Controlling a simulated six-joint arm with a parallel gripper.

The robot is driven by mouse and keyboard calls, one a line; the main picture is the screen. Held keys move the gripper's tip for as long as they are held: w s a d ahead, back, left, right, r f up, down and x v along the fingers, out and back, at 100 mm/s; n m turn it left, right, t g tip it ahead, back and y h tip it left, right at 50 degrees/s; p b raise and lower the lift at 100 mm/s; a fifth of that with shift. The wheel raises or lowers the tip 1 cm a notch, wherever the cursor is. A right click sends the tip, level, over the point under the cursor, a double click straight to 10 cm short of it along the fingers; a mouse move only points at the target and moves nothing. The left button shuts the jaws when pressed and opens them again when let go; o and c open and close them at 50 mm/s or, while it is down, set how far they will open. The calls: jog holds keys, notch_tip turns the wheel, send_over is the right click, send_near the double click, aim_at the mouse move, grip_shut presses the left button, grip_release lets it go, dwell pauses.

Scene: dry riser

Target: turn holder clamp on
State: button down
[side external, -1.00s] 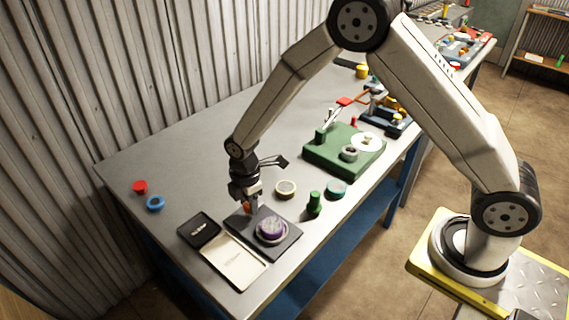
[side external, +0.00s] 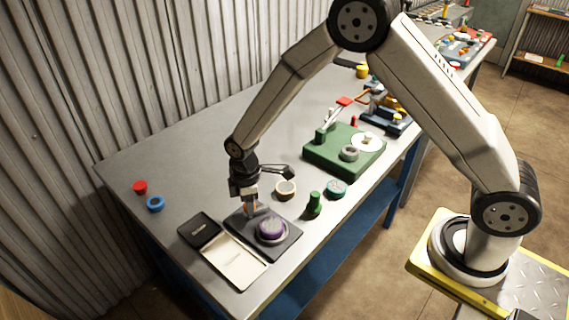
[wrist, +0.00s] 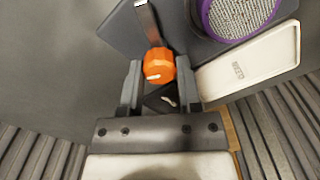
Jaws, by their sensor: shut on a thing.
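The holder is a dark plate (side external: 290,243) near the table's front edge. A round purple-rimmed piece (side external: 271,229) with a grey mesh face sits on it, also seen at the top of the wrist view (wrist: 236,18). The clamp's orange knob (wrist: 160,64) has a white mark facing the lower left in the wrist view, and a metal strip (wrist: 148,22) runs up from it. My gripper (wrist: 159,73) is shut on the knob, one finger on each side. In the side view my gripper (side external: 250,207) points down at the plate's far left edge, hiding most of the knob.
A cream tray (side external: 234,262) and a black tray (side external: 199,231) lie left of the plate. Red (side external: 140,187) and blue (side external: 155,203) pieces lie far left.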

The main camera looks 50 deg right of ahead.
jog(key=m, duration=0.6)
jog(key=shift+m, duration=0.3)
jog(key=m, duration=0.6)
dwell(1.2)
jog(key=shift+c, duration=1.4)
grip_release()
jog(key=shift+r, duration=3.9)
